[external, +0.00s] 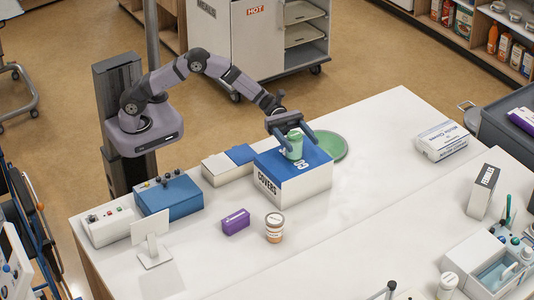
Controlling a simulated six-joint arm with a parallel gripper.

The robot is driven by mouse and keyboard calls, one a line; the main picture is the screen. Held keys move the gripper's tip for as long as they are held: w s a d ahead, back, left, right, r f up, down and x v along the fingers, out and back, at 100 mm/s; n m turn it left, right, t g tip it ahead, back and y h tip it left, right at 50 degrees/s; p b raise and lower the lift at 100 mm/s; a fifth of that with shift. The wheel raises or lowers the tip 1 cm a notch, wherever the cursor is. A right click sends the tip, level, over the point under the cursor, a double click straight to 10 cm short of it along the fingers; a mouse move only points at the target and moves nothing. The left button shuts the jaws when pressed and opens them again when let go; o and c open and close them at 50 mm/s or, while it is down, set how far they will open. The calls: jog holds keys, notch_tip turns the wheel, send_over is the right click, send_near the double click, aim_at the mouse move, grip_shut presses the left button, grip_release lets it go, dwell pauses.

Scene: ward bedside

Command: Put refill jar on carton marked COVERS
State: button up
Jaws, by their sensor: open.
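The carton marked COVERS (306,187) stands on the white table, with white sides and a blue top. A pale green jar (295,151), which looks like the refill jar, stands upright over the carton's blue top and appears to rest on it. My gripper (298,143) is open, with its fingers on either side of the green jar. Whether either finger touches the jar cannot be told. The jar's label is too small to read.
A white jar with an orange-brown band (275,228) and a purple box (236,222) stand in front of the carton. A green round plate (331,147) lies behind it at right. A blue-and-white box (227,166) lies left. The table's middle right is clear.

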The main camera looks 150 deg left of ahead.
jog(key=shift+r, duration=0.15)
jog(key=s+a+b, duration=0.2)
jog(key=s+b, duration=0.1)
jog(key=s, duration=0.9)
jog(key=shift+b, duration=0.3)
